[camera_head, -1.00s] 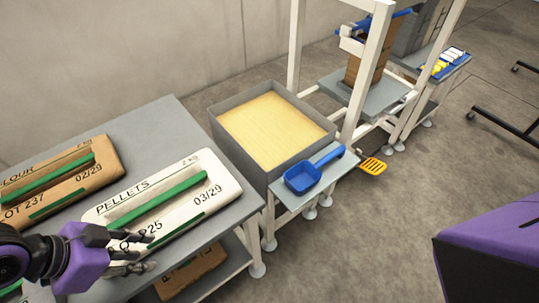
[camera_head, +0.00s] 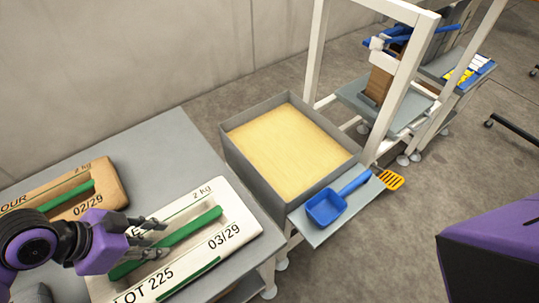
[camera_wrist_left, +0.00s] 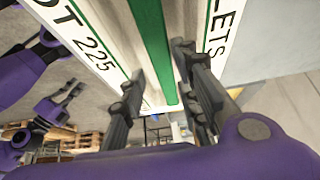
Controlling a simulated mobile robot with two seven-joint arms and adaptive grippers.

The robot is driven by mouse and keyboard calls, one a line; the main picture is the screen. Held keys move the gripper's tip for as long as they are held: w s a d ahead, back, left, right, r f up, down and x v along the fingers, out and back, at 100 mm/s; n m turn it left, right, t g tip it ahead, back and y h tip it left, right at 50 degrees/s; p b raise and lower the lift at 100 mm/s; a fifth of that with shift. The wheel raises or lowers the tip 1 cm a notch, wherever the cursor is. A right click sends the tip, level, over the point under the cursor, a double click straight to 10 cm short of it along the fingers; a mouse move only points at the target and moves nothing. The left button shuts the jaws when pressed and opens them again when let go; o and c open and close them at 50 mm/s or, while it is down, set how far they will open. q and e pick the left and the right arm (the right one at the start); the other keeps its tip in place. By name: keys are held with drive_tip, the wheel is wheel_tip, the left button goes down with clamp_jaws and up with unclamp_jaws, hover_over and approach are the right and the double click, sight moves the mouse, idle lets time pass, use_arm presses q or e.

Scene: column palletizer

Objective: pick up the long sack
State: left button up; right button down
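A white sack (camera_head: 236,223) marked PELLETS, LOT 225, with a raised green strip along its middle, lies flat on the grey table at lower left. It also shows in the left wrist view (camera_wrist_left: 110,45). My left gripper (camera_head: 158,238) is over this sack and hides part of its label. In the left wrist view its dark fingers (camera_wrist_left: 160,88) are apart, one on each side of the green strip, which lies between them. Whether they touch the sack is unclear. A purple arm with small grey fingers, apparently my right gripper (camera_wrist_left: 66,96), shows at the left wrist view's left.
A brown flour sack (camera_head: 108,190) lies left of the white one. Beyond the table (camera_head: 150,150) stand a grey bin (camera_head: 246,158) of yellow grain and a small shelf with a blue scoop (camera_head: 326,208). White-framed stands are at upper right.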

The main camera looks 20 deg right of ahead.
sight(167, 242)
use_arm(q)
drive_tip(key=x, duration=0.3)
drive_tip(key=shift+w+d+f, duration=0.15)
drive_tip(key=shift+w+f, duration=0.1)
clamp_jaws()
drive_tip(key=shift+w+r, duration=0.15)
drive_tip(key=shift+r, duration=0.05)
